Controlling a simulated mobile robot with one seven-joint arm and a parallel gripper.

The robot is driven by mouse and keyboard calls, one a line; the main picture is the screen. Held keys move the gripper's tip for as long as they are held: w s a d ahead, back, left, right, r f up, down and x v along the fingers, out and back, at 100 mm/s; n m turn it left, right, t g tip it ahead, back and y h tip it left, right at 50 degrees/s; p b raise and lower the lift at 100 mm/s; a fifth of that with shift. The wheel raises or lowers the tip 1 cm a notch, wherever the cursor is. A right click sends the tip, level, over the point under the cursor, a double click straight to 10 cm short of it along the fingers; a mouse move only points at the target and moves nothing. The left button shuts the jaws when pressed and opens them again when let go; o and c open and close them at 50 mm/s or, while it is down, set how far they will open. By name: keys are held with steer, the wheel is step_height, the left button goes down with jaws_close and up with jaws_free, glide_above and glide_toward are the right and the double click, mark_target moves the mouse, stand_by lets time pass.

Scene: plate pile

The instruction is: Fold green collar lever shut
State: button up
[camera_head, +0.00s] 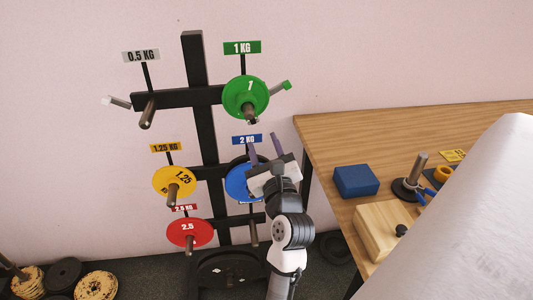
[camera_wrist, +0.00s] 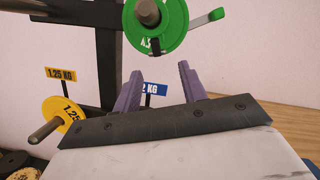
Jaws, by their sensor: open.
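A grey lever with a green tip (camera_head: 286,85) sticks out to the right from behind the green 1 kg plate (camera_head: 237,99) on the rack's upper right peg (camera_head: 252,120). The wrist view shows the lever (camera_wrist: 208,18) swung outward at upper right, clear of the plate (camera_wrist: 172,33). A dark piece (camera_wrist: 155,47) sits at the plate's lower edge; I cannot tell whether it belongs to a collar. My gripper (camera_head: 265,144) is open and empty, below the green plate and in front of the blue plate (camera_head: 236,184). Its two purple fingers (camera_wrist: 160,70) point up toward the green plate without touching it.
The black rack (camera_head: 194,65) also holds yellow (camera_head: 160,181) and red (camera_head: 180,233) plates. A similar pale-tipped lever (camera_head: 116,102) sticks out at upper left. The wooden table (camera_head: 340,130) on the right carries a blue block (camera_head: 356,180) and a wooden block (camera_head: 383,228).

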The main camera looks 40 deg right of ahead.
mark_target(256, 122)
steer(key=p+x, duration=0.1)
steer(key=x, duration=0.3)
steer(key=shift+w+r+p, duration=0.15)
steer(key=shift+r+p, duration=0.05)
steer(key=shift+p, duration=0.1)
steer(key=shift+p+x, duration=0.45)
steer(key=shift+x, duration=0.4)
steer(key=shift+f, duration=0.15)
steer(key=c, duration=0.5)
